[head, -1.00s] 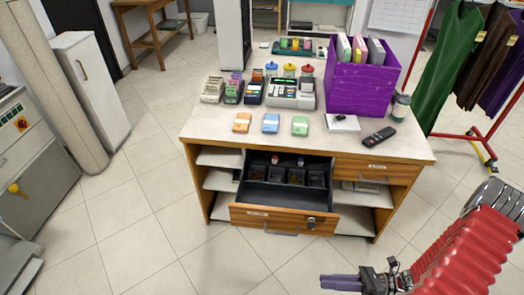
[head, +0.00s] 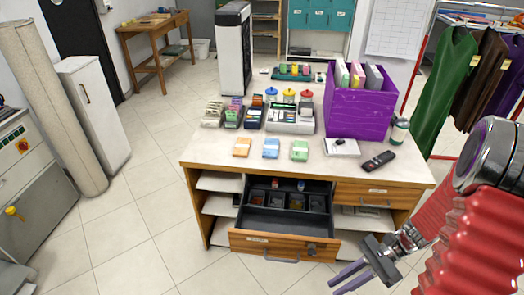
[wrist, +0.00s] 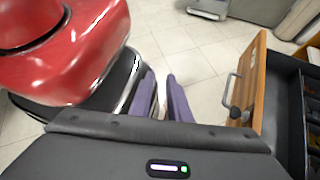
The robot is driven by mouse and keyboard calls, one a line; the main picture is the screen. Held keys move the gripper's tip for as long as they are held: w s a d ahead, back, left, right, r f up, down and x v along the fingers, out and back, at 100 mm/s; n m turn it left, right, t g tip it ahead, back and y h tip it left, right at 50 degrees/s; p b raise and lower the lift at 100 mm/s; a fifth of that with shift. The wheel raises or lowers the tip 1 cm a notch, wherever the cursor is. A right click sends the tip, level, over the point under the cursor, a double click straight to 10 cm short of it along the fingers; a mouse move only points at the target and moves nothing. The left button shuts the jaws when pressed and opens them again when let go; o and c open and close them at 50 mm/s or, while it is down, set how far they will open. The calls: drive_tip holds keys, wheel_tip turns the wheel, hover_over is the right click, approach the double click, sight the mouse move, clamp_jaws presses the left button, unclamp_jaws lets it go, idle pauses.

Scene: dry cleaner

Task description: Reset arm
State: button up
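My gripper (head: 349,278) is at the lower right of the head view, in front of the counter and to the right of the open drawer. Its two purple fingers point down and to the left, with a gap between them. In the wrist view the fingers (wrist: 162,98) stand apart with only floor tiles between them, so the gripper is open and empty. My red arm fills the right edge of the head view.
The counter (head: 205,150) has an open drawer (head: 250,238) with a black tray, jutting toward me. On top are a purple bin (head: 360,115), a remote (head: 379,160) and several banknote bundles. A garment rack (head: 440,157) stands at the right. The floor at front left is clear.

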drive_tip(key=a+r+n+t+h, duration=0.2)
drive_tip(key=r+n, duration=0.3)
drive_tip(key=r, duration=0.3)
drive_tip(key=s+a+r+n+t+h, duration=0.1)
drive_tip(key=r+n+t+h, duration=0.3)
drive_tip(key=r, duration=0.5)
drive_tip(key=s+a+r+n+t+h, duration=0.1)
drive_tip(key=a+r+n+t+h, duration=0.1)
drive_tip(key=r+n, duration=0.5)
wheel_tip(320, 180, up, 2)
drive_tip(key=shift+s+a+r+t+h, duration=0.15)
drive_tip(key=shift+a+t+h, duration=0.3)
drive_tip(key=shift+h, duration=0.75)
